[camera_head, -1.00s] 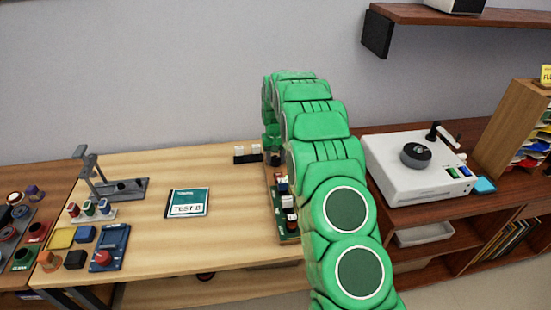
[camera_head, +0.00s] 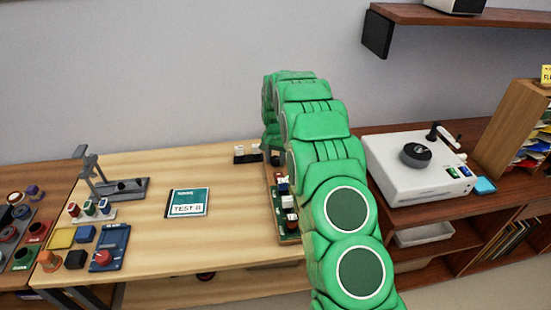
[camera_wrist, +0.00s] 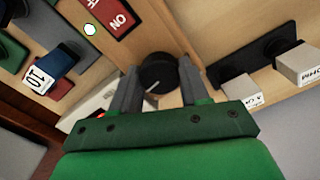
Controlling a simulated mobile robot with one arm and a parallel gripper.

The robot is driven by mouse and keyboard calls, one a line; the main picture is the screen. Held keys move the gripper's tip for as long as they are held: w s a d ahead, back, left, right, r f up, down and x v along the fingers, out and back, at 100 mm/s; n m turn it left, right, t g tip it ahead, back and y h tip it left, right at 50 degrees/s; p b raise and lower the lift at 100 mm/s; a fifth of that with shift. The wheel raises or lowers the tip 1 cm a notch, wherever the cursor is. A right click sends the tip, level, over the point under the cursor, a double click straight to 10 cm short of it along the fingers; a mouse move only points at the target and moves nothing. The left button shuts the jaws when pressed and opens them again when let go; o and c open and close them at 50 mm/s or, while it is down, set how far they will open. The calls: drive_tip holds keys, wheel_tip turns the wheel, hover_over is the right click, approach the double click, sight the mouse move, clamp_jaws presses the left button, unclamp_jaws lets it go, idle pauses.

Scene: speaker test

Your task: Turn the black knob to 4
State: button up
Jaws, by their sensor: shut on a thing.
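The black knob (camera_wrist: 158,72) shows in the wrist view, round and dark with a pale pointer line toward its lower left. It sits on a light wooden panel (camera_wrist: 143,27). My gripper (camera_wrist: 160,82) has one grey finger on each side of the knob and is shut on it. No number scale around the knob is readable.
In the head view, a TEST B booklet (camera_head: 187,202) lies on the table, and a white turntable (camera_head: 400,180) stands right.

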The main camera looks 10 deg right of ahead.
drive_tip(key=o, duration=1.1)
drive_tip(key=shift+c, duration=0.2)
